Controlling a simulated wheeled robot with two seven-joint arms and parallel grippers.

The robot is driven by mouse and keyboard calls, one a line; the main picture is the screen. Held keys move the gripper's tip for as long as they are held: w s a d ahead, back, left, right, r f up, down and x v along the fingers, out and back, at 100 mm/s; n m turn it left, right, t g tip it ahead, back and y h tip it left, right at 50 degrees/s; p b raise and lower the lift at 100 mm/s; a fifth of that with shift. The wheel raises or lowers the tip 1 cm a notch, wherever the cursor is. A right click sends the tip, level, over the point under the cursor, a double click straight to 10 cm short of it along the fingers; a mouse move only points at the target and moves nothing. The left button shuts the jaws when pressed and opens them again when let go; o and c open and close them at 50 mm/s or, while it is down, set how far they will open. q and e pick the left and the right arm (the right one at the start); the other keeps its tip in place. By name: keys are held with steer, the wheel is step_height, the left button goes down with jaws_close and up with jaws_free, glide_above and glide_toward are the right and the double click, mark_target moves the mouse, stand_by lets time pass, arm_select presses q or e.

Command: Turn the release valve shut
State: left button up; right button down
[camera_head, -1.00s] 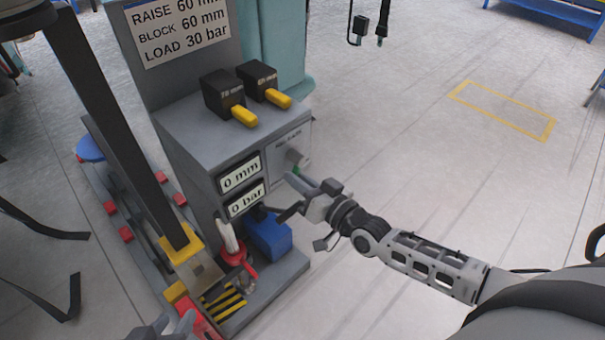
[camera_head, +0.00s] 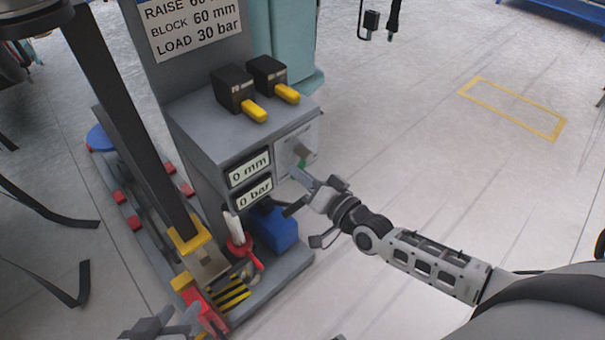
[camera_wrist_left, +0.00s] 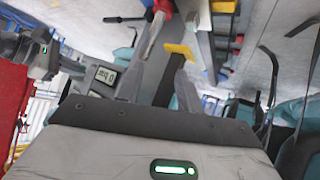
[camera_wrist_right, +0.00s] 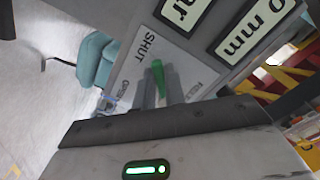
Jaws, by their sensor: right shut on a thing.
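The release valve (camera_head: 301,153) is a grey knob with a green pointer on the right-hand face of the grey console. My right gripper (camera_head: 298,172) is at it, coming from the lower right. In the right wrist view the green pointer (camera_wrist_right: 158,78) stands between the two fingers, which are shut on the valve. The SHUT label (camera_wrist_right: 148,47) is beyond the pointer and the OPEN label (camera_wrist_right: 125,87) is to its left; the knob's base is hidden by the fingers. My left gripper (camera_head: 168,322) is low at the left, its fingers apart and empty.
The console carries two yellow-handled levers (camera_head: 254,110) and displays reading 0 mm (camera_head: 249,170) and 0 bar (camera_head: 255,192). A blue box (camera_head: 275,230) and a red-and-white pump part (camera_head: 238,240) stand below. Floor to the right is clear, with a yellow marked rectangle (camera_head: 513,107).

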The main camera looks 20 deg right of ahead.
steer(key=shift+f, duration=0.1)
arm_select(q)
steer(key=shift+w, duration=0.1)
arm_select(e)
steer(key=c, duration=1.5)
jaws_free()
arm_select(q)
steer(key=shift+r, duration=0.1)
arm_select(e)
steer(key=shift+o, duration=0.2)
